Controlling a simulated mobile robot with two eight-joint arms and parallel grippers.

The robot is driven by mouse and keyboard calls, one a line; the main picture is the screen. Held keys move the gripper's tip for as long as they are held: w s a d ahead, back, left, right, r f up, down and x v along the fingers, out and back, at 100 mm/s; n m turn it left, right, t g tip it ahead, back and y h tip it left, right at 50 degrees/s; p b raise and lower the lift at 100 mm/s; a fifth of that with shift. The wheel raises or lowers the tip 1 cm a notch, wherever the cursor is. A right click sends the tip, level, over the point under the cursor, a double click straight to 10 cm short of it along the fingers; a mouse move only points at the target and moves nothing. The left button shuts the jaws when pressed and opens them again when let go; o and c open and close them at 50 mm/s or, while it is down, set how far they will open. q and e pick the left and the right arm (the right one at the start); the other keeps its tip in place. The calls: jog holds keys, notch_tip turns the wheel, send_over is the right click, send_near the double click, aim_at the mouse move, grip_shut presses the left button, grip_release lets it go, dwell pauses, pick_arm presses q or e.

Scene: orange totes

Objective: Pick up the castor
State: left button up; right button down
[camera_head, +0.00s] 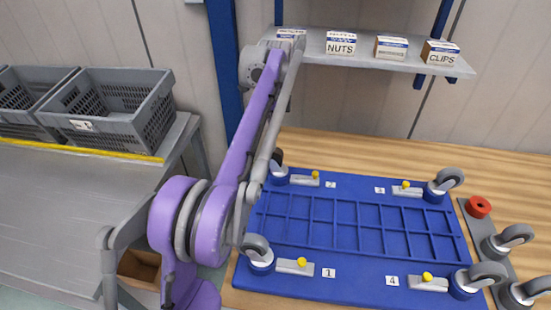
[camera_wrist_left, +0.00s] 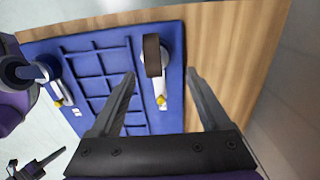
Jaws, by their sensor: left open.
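A castor with a dark wheel and pale fork (camera_wrist_left: 152,55) lies between my left gripper's spread fingers in the left wrist view, beyond their tips. My left gripper (camera_wrist_left: 161,74) is open and empty. In the head view my purple arm hides the gripper; a castor (camera_head: 279,176) at the far left corner of the blue board (camera_head: 345,289) is partly behind the arm. Other castors stand on the board at the front left (camera_head: 259,254), back right (camera_head: 443,185) and front right (camera_head: 477,279).
A grey rack (camera_head: 476,236) at right holds a red ring (camera_head: 478,207) and more castors. Yellow-knobbed clamps (camera_head: 295,266) lie by the board's castors. A shelf (camera_head: 375,62) with boxes is behind. Grey crates (camera_head: 118,105) stand at left. A small dark gripper-like shape (camera_wrist_left: 38,164) is unclear.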

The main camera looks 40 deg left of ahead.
aim_at(276, 160)
pick_arm(q)
jog(key=f, duration=0.3)
jog(key=shift+s+d+f, duration=0.25)
jog(key=shift+s+f, duration=0.1)
jog(key=shift+f, duration=0.05)
jog(key=shift+d+f+b, duration=0.15)
jog(key=shift+f+b, duration=0.25)
jog(key=shift+f, duration=2.5)
grip_shut()
